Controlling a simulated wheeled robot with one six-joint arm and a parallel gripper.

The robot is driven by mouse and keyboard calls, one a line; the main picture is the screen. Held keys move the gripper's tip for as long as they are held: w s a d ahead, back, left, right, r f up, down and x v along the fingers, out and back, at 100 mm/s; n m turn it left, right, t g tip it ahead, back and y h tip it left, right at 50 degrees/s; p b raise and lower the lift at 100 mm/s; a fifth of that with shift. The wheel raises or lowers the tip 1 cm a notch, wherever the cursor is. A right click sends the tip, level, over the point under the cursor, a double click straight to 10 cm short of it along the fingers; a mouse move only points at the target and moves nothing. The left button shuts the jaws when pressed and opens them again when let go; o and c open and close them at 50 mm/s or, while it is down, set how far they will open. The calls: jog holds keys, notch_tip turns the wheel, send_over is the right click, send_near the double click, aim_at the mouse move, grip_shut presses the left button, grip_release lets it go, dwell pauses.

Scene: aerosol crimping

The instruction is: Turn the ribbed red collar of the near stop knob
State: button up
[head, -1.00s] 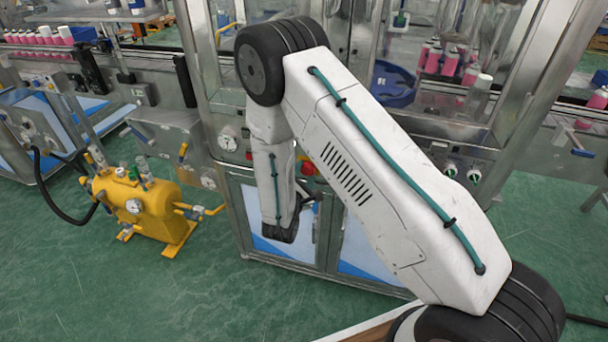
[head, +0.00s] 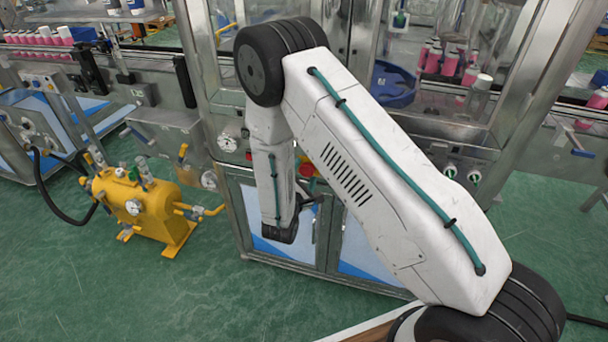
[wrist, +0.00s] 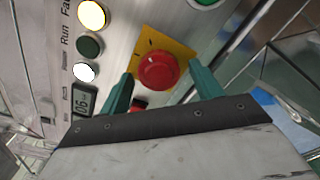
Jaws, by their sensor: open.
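The red stop knob (wrist: 158,71) sits on a yellow plate (wrist: 178,52) on the grey control panel, in the upper middle of the wrist view. Its round face points towards the camera; ribs on its collar cannot be made out. My gripper (wrist: 160,74) is open, with one green finger on each side of the knob. Gaps show between the fingers and the knob in the picture; depth is hard to judge. In the head view the red knob (head: 307,169) shows in part beside my forearm, which hides much of the panel.
A small red part (wrist: 138,105) lies close to the left finger. A yellow machine (head: 140,208) stands left on the green floor.

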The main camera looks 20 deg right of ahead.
jog(key=v, duration=0.7)
jog(key=shift+s+a, duration=0.2)
jog(key=shift+s, duration=0.1)
jog(key=s+d+r+m+g+h, duration=0.4)
jog(key=s+d+r+m+g, duration=0.65)
jog(key=s+g, duration=0.55)
jog(key=s+a+r+m+t+y, duration=0.1)
jog(key=s+r+m+y, duration=0.3)
jog(key=s+r+y, duration=0.3)
jog(key=s+a+r+m+t+y, duration=0.1)
jog(key=s+r+m+y, duration=0.3)
jog(key=r, duration=1)
jog(key=shift+s+a+t+y, duration=0.4)
jog(key=shift+s+y, duration=1.4)
jog(key=shift+s, duration=0.7)
